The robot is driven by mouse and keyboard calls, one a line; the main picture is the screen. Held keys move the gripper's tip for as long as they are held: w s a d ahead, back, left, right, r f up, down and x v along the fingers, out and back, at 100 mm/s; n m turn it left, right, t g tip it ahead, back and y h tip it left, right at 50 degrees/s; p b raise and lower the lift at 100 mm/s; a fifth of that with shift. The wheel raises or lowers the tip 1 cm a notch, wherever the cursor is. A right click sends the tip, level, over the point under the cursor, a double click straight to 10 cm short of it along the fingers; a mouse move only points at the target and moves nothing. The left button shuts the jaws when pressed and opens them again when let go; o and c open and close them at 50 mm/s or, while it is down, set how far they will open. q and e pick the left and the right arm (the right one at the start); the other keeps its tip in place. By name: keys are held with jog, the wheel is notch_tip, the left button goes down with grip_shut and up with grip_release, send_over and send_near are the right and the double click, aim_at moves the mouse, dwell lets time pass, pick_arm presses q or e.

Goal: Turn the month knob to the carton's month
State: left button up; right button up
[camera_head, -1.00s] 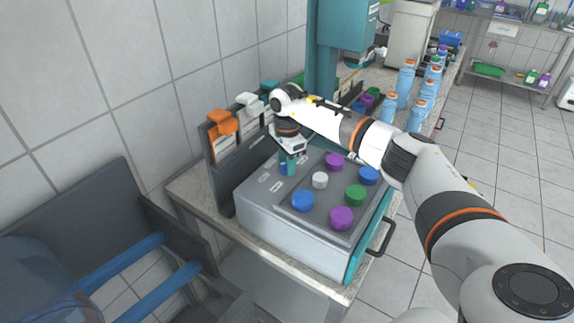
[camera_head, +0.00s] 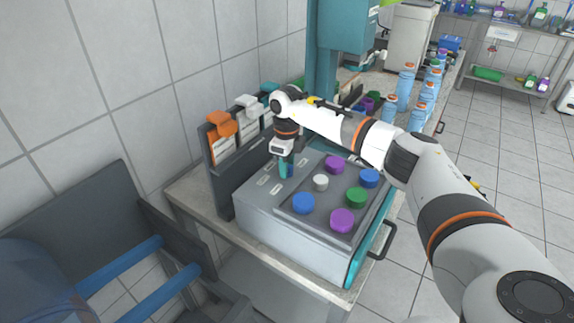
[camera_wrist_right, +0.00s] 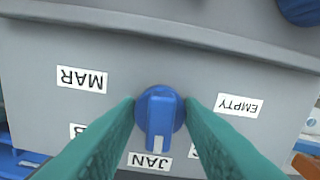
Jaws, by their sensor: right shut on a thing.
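The month knob (camera_wrist_right: 158,115) is small and blue, on a grey panel. In the right wrist view its raised grip points down at the JAN label (camera_wrist_right: 149,160). My right gripper (camera_wrist_right: 158,112) has its teal fingers on either side of the knob, shut on it. The MAR label (camera_wrist_right: 81,79) and EMPTY label (camera_wrist_right: 239,105) read upside down. Two more labels are partly hidden by the fingers. In the head view my right gripper (camera_head: 286,168) points down at the left part of the grey box. I cannot pick out the carton's month. My left gripper is not in view.
The grey box (camera_head: 285,230) also carries a raised plate with several blue, purple, green and white caps (camera_head: 320,182). A dark rack with orange (camera_head: 221,122) and white clips stands behind, against the tiled wall. Blue bottles (camera_head: 405,80) stand farther along the bench.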

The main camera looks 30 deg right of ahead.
jog(key=m, duration=0.5)
jog(key=shift+w+r+m, duration=0.1)
jog(key=shift+r+m, duration=0.15)
jog(key=shift+m, duration=0.15)
jog(key=m+p, duration=0.1)
jog(key=m, duration=0.3)
jog(key=shift+m, duration=0.4)
jog(key=shift+w, duration=0.1)
jog(key=o, duration=0.7)
jog(key=shift+o, duration=1.4)
jog(key=shift+f, duration=0.1)
